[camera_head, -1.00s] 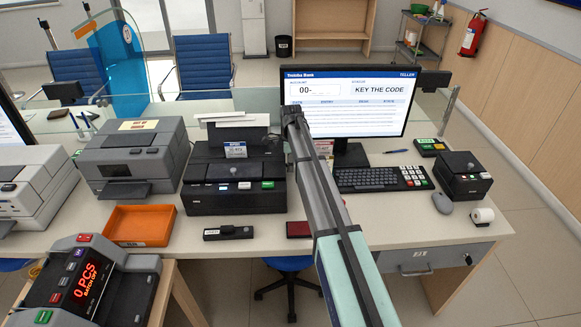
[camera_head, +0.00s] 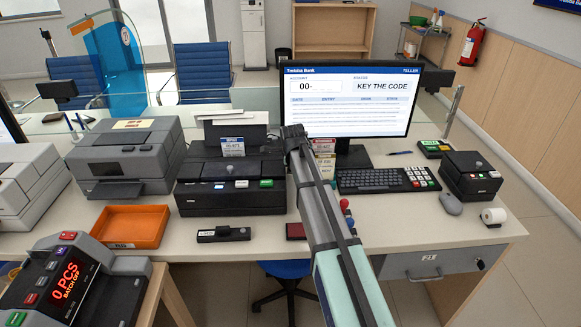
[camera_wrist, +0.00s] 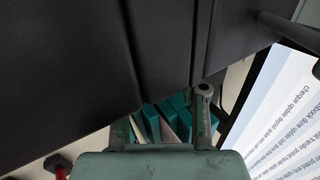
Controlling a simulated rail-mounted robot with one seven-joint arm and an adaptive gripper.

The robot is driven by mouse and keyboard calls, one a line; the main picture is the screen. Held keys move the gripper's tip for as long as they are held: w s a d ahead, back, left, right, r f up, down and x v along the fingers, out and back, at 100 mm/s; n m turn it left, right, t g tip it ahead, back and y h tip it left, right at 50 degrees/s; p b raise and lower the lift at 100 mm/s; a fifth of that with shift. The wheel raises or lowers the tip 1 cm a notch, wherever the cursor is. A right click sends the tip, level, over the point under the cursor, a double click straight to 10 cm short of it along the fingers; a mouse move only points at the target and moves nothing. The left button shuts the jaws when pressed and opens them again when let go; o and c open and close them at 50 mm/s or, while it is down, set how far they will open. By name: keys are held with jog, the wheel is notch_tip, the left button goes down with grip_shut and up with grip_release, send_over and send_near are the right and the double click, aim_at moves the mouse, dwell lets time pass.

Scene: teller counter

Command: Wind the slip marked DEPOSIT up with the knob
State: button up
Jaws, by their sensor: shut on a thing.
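A black slip machine (camera_head: 230,197) stands in the middle of the counter. A white slip with a blue heading (camera_head: 232,147) stands at its top front; the heading is too small to read. My gripper (camera_head: 293,132) is at the machine's upper right side. It is shut on what appears to be the winding knob there, which the fingers hide in the head view. In the wrist view my gripper (camera_wrist: 160,122) has its fingers close beside the machine's dark body (camera_wrist: 70,65), and the grip itself is unclear.
A slip with a red heading (camera_head: 323,146) stands behind my arm, with a yellowish slip below it. The monitor (camera_head: 350,100) and keyboard (camera_head: 380,180) are to the right. An orange tray (camera_head: 131,227) and a grey printer (camera_head: 125,155) are to the left.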

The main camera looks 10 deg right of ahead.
jog(key=o, duration=1.1)
jog(key=shift+o, duration=0.2)
jog(key=shift+r, duration=0.1)
jog(key=v, duration=1.1)
jog(key=shift+s+r, duration=0.2)
jog(key=shift+r, duration=0.15)
jog(key=shift+a, duration=0.1)
